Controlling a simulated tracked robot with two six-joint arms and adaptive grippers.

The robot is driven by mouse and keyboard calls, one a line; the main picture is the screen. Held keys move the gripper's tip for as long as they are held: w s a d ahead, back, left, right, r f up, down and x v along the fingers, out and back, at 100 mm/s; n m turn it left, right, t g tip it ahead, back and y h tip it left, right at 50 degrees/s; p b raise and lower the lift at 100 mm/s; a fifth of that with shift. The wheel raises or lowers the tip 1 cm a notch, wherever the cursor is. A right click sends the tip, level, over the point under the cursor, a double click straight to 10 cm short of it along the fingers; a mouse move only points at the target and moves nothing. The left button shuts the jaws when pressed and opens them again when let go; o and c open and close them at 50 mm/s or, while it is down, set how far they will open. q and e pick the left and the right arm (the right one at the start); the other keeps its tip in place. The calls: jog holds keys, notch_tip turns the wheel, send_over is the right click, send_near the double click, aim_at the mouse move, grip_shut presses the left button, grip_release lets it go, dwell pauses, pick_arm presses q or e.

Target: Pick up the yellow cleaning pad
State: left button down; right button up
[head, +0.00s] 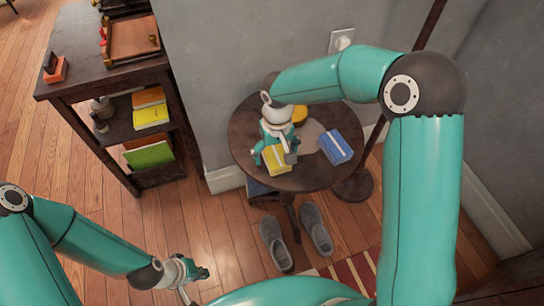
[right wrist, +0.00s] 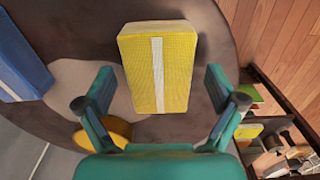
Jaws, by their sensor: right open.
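The yellow cleaning pad (right wrist: 176,75), a block with a white stripe, lies on the round dark table (head: 240,130). It also shows in the head view (head: 279,161), partly covered by my right gripper (head: 273,154). In the right wrist view my right gripper (right wrist: 160,82) is open and empty, with one finger to each side of the pad's near part. The fingers look apart from the pad; how high they are above the table is hard to tell. My left gripper (head: 196,280) is low at the bottom left of the head view, over the floor; its fingers are small and unclear.
A blue pad (head: 336,147) with a white stripe lies right of the yellow pad. A round yellow thing (head: 300,113) is behind on the table. A dark shelf (head: 110,75) with books stands left, a grey wall behind. Grey slippers (head: 275,243) are on the floor.

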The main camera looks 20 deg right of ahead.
aim_at(276, 153)
jog(key=c, duration=1.3)
notch_tip(276, 153, up, 20)
jog(key=p, duration=0.4)
jog(key=shift+r, duration=0.1)
